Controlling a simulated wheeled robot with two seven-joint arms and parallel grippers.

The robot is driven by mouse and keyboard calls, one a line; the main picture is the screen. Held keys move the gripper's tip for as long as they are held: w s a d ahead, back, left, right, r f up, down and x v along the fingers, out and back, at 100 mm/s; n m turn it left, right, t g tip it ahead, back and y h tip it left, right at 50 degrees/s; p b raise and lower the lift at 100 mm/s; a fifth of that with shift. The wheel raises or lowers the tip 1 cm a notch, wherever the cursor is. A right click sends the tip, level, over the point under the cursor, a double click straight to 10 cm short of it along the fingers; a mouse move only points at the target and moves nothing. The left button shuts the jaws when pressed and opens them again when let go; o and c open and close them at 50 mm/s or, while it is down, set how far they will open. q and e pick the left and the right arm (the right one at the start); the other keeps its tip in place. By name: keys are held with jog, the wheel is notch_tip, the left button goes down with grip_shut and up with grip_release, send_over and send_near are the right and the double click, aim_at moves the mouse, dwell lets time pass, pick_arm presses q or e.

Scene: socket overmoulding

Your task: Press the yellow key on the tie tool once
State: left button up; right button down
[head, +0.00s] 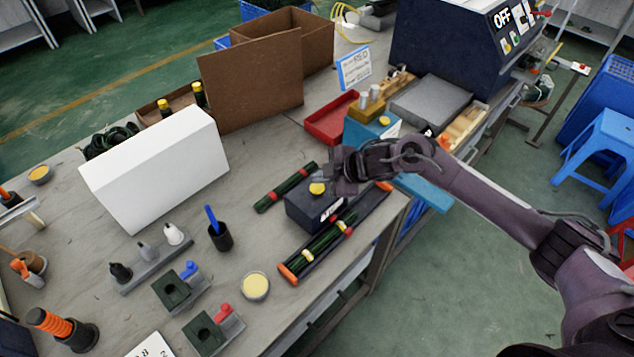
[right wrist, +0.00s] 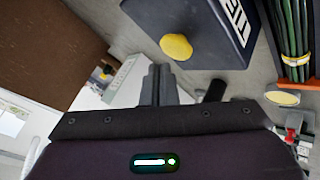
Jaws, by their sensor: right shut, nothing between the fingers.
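The tie tool (head: 303,208) is a dark blue box near the right edge of the table, with a domed yellow key (head: 317,188) on top. My right gripper (head: 342,184) is shut and empty, just right of the yellow key in the head view, and it hides part of the box. In the right wrist view, the shut fingertips (right wrist: 159,70) lie just below and left of the yellow key (right wrist: 176,46) on the tie tool (right wrist: 208,22). A gap shows between fingertips and key in that picture; I cannot tell their height difference. My left gripper is not in view.
A tray with green cable bundles (head: 294,271) lies beside the tie tool, and a loose bundle (head: 286,188) lies behind it. A blue box with a yellow top button (head: 384,120) and a red tray (head: 329,121) stand farther back. A white box (head: 160,175) stands left.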

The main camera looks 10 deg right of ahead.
aim_at(321, 188)
notch_tip(321, 188, up, 5)
jog(key=p, duration=0.4)
jog(key=shift+r+p, duration=0.1)
jog(key=shift+p, duration=0.2)
dwell(0.3)
dwell(0.4)
